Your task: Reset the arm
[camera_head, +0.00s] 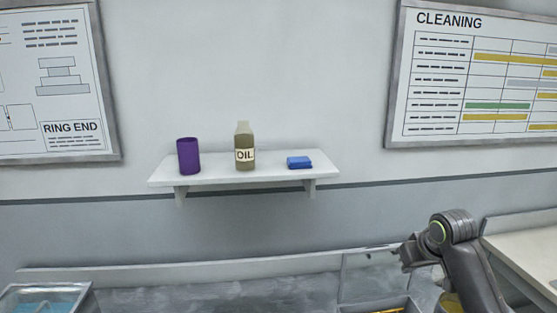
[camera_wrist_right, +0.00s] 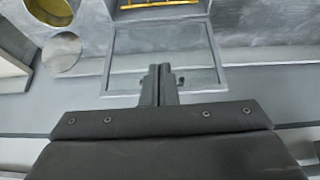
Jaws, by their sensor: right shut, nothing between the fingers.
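My right arm (camera_head: 460,255) comes in at the lower right of the head view, bent, with a round joint at its top. My right gripper (camera_wrist_right: 160,72) shows in the right wrist view, its two dark fingers together with nothing between them. It is over the grey work surface, near a flat rectangular panel (camera_wrist_right: 130,42). My left arm and gripper are in neither view.
A wall shelf (camera_head: 215,178) holds a purple cup (camera_head: 188,156), an oil bottle (camera_head: 244,160) and a folded blue cloth (camera_head: 299,162). A clear-walled bin (camera_head: 45,290) stands lower left. A pale counter (camera_head: 525,250) lies at right. A tray with yellow items (camera_wrist_right: 160,4) is near the panel.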

